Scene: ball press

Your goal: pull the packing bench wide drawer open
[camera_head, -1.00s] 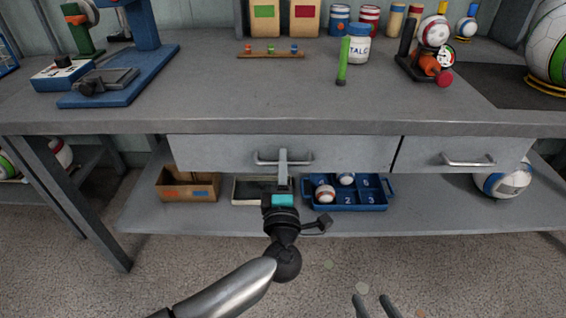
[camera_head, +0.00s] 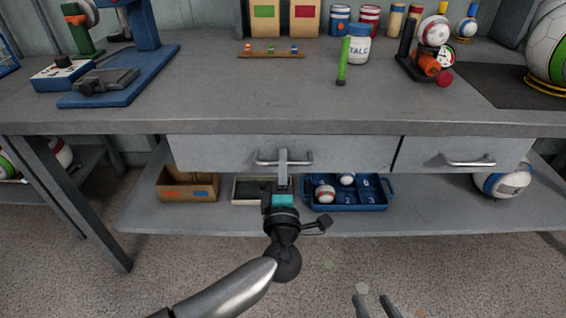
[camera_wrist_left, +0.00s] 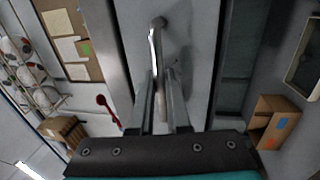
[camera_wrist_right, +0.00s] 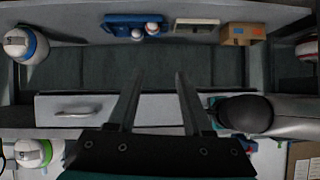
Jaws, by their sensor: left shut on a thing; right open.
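The wide drawer (camera_head: 350,154) is the longer grey front under the bench top, and it looks closed, flush with the narrow drawer. In the left wrist view the handle (camera_wrist_left: 154,45) runs between the two fingers (camera_wrist_left: 161,80). My right gripper (camera_head: 376,302) is open and empty, low in front of the bench. In the right wrist view its fingers (camera_wrist_right: 155,95) stand apart with nothing between them.
The narrow drawer (camera_head: 455,154) is to the right. The lower shelf (camera_head: 420,210) holds a cardboard box (camera_head: 187,185), a blue tray (camera_head: 343,207) and a ball (camera_head: 503,180). A talc jar (camera_head: 357,45) stands on the bench top (camera_head: 220,95). The floor in front is clear.

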